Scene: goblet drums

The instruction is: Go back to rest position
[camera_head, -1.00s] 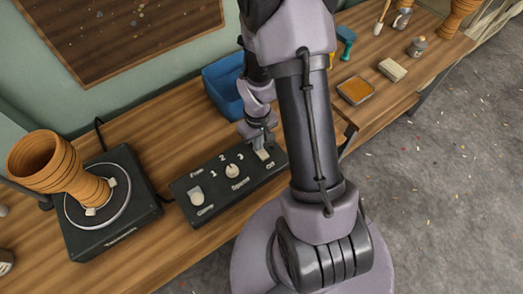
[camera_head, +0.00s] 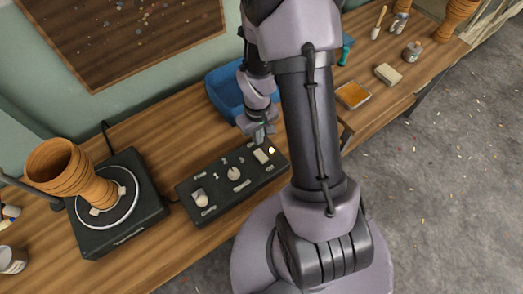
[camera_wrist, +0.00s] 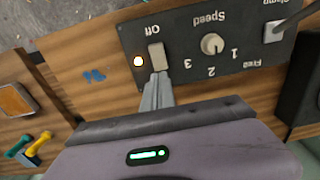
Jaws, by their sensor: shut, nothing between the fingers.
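My gripper (camera_head: 257,139) is shut and empty, just above the far right end of the black control box. In the wrist view my gripper (camera_wrist: 157,88) points at the rocker switch (camera_wrist: 156,57) marked Off; I cannot tell whether they touch. The control box (camera_head: 212,207) lies on the bench with a clamp switch, a speed knob (camera_head: 233,174) and the Off switch (camera_head: 263,154). A small light (camera_wrist: 138,60) beside the Off switch glows. A wooden goblet drum body (camera_head: 72,172) leans tilted on the black turntable (camera_head: 118,240) at left.
A blue bin (camera_head: 225,91) stands behind the control box, close to my arm. An orange-topped block (camera_head: 353,95), a pale block (camera_head: 388,74) and a small jar (camera_head: 412,51) lie to the right on the bench (camera_head: 170,120). A white tin (camera_head: 12,260) stands at far left.

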